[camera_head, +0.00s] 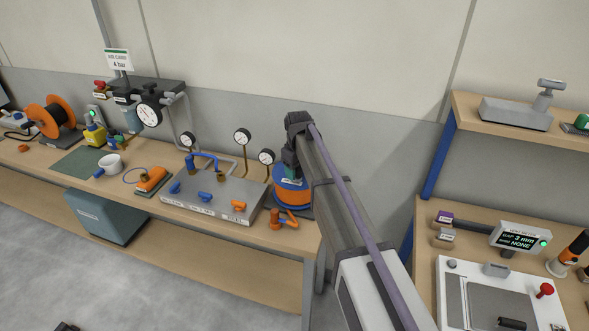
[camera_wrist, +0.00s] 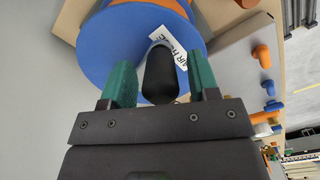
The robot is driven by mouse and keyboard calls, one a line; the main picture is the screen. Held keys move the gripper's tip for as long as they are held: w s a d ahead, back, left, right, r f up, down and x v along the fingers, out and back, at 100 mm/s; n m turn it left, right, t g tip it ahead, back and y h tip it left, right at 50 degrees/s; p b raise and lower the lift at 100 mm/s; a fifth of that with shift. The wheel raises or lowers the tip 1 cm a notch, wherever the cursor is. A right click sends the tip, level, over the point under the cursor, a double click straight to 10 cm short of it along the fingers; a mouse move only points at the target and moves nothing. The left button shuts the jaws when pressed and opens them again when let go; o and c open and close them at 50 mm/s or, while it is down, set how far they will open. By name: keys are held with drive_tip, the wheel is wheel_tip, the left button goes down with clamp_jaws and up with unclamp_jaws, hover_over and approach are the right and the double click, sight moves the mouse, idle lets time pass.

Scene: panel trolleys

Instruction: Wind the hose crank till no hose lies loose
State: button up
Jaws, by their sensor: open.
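The hose reel (camera_head: 291,201) is a drum with blue discs and an orange band between them, at the right end of the long bench. In the wrist view its blue disc (camera_wrist: 112,50) carries a white label reading "AIR HOSE". A black crank knob (camera_wrist: 160,80) stands up from the disc. My gripper (camera_wrist: 162,68) is open, with one green finger on each side of the knob and a gap showing on both sides. My arm hides part of the reel in the head view. I cannot make out any loose hose.
An orange fitting (camera_head: 284,221) lies just in front of the reel near the bench edge. Left of the reel is a grey valve panel (camera_head: 222,205) with blue and orange handles. Dial gauges (camera_head: 242,136) stand behind. Another bench (camera_head: 428,216) is at the right.

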wheel_tip(320, 180, up, 7)
drive_tip(key=p, duration=0.7)
drive_tip(key=shift+r, duration=0.1)
drive_tip(key=shift+s+m, duration=0.1)
drive_tip(key=shift+m, duration=0.3)
drive_tip(key=s+d+f+m+b, duration=0.1)
drive_tip(key=s+d, duration=0.3)
drive_tip(key=s, duration=0.6)
drive_tip(key=s+d+f+m+b, duration=0.2)
drive_tip(key=s+d+m, duration=0.1)
drive_tip(key=s, duration=0.7)
drive_tip(key=s+d+f+m+b, duration=0.1)
drive_tip(key=s+d+m, duration=0.2)
drive_tip(key=s, duration=0.7)
drive_tip(key=shift+s+d+f, duration=0.4)
drive_tip(key=shift+d, duration=0.5)
